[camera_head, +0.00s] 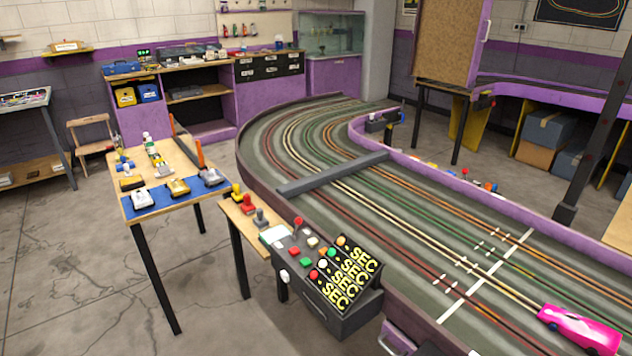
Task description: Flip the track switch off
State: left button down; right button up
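A dark control box (342,312) stands at the near left edge of the slot track (400,215). Its top carries coloured buttons and a red-tipped lever (298,226) that stands up at the back left corner. A white knob (284,275) sticks out of the box's left side. The sloped front has yellow lettering "SEC" (345,280) repeated in rows. No label lets me tell which control is the track switch, or whether it is on or off. Neither of my grippers is visible.
A table with model cars on a blue mat (150,200) stands left of the box. Hand controllers (248,204) sit on a small shelf beside it. A pink car (580,330) is on the track at right. A grey bar (330,174) crosses the track. Open floor (80,270) lies at left.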

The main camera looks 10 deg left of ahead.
aim_at(298, 220)
jog(key=i+j, duration=0.15)
jog(key=i, duration=0.3)
jog(key=i+j+z, duration=0.15)
jog(key=i, duration=0.25)
jog(key=i+j, duration=0.2)
jog(key=i, duration=0.25)
jog(key=z, duration=0.05)
